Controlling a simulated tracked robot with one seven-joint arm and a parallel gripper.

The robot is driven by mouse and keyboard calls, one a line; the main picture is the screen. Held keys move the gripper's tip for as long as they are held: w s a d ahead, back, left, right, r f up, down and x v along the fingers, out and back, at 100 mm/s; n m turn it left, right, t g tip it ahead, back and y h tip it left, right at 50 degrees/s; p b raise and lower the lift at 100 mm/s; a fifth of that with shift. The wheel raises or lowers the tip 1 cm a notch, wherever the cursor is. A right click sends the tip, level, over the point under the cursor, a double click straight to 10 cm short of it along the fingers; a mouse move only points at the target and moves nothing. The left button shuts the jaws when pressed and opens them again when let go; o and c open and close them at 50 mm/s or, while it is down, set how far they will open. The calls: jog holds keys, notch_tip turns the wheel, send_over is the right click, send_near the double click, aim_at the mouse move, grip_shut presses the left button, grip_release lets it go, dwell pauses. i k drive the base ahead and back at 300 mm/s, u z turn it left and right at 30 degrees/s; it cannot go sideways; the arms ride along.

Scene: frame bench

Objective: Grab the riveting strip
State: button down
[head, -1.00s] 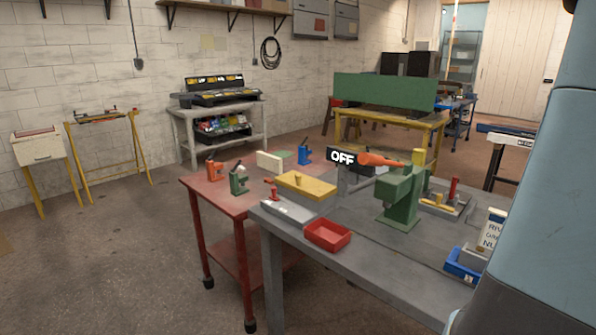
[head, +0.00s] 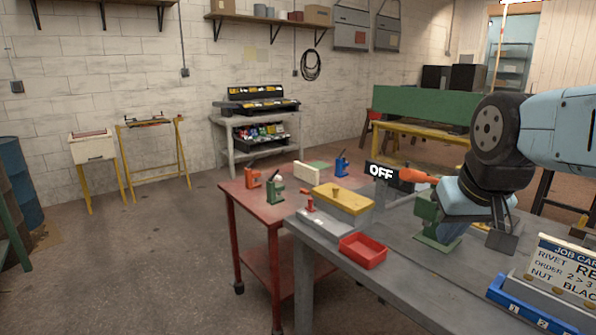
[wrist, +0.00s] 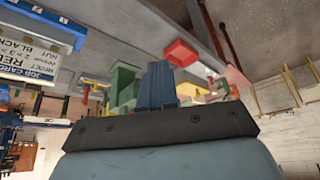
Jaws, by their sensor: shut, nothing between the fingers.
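I cannot pick out the riveting strip with certainty in either view. My gripper (wrist: 158,85) shows in the wrist view as blue-grey fingers pressed together, with nothing between them. In the head view my arm reaches in from the right and bends down over the grey bench (head: 405,290), close to the green press (head: 430,212) with the orange handle. My arm hides part of the bench behind the press. The job card (head: 568,268) stands at the right, cut off by the picture edge; it also shows in the wrist view (wrist: 30,55).
A red tray (head: 362,250) and a yellow-topped box (head: 342,200) sit at the bench's left end. A red table (head: 255,205) with small coloured tools adjoins it.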

aim_at(579, 313)
jog(key=u, duration=1.15)
jog(key=i, duration=0.15)
jog(key=z, duration=3.7)
jog(key=k, duration=0.45)
jog(key=u, duration=0.3)
